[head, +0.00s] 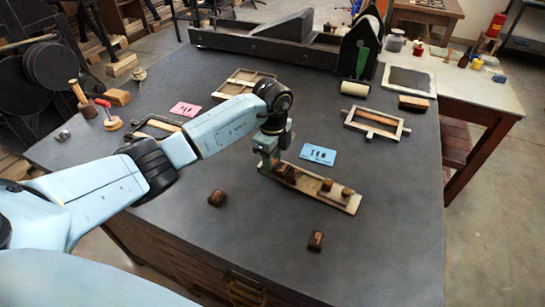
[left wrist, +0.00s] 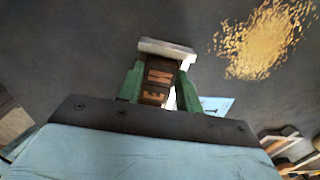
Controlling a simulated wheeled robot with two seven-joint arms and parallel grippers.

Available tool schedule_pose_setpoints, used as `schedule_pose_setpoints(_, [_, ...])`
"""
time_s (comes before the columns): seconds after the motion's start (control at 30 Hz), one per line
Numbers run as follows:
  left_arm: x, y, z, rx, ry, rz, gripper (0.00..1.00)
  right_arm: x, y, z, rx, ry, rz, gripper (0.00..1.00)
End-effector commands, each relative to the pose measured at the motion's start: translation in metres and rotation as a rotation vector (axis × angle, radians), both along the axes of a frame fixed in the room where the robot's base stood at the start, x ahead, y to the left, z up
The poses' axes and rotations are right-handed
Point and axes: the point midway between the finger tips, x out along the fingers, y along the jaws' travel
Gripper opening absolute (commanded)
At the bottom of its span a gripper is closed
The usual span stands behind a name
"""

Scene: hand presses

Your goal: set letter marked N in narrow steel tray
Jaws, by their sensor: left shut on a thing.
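The narrow tray (head: 308,183) lies at a slant in the middle of the dark table, with several brown letter blocks on it. Two of them, a rounded block (head: 327,184) and another (head: 346,192), sit toward its right end. My left gripper (head: 270,160) is low at the tray's left end, shut on a dark letter block. In the left wrist view, lettered wooden faces (left wrist: 158,78) show between the green fingers (left wrist: 160,88), beside the tray's pale end (left wrist: 168,48). The held letter cannot be read surely. My right gripper is out of view.
Two loose blocks, one left (head: 216,197) and one nearer the front (head: 316,240), lie on the table before the tray. A blue card (head: 318,154) lies behind it. A wooden frame (head: 377,125), a pink card (head: 185,109) and a press (head: 270,38) stand farther back.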

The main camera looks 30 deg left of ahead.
Motion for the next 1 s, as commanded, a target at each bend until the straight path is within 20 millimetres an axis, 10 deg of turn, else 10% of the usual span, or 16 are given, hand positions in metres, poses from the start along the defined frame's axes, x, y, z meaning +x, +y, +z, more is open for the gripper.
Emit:
schedule_pose_setpoints(0.13, [0.000, 0.000, -0.004, 0.000, 0.000, 0.000, 0.15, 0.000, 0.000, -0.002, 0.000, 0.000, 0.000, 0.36])
schedule_pose_setpoints(0.17, [0.000, 0.000, -0.003, 0.000, -0.001, 0.000, 0.39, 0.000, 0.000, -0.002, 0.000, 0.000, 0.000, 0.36])
schedule_pose_setpoints(0.3, [0.000, 0.000, -0.003, 0.000, 0.000, 0.000, 0.57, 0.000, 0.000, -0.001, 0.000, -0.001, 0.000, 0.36])
schedule_pose_setpoints(0.67, [0.001, 0.000, 0.003, 0.000, -0.002, 0.000, 0.57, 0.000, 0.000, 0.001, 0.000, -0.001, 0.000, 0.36])
schedule_pose_setpoints(1.0, [0.002, 0.001, 0.068, 0.002, -0.006, -0.001, 0.57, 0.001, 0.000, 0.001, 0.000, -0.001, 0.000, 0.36])
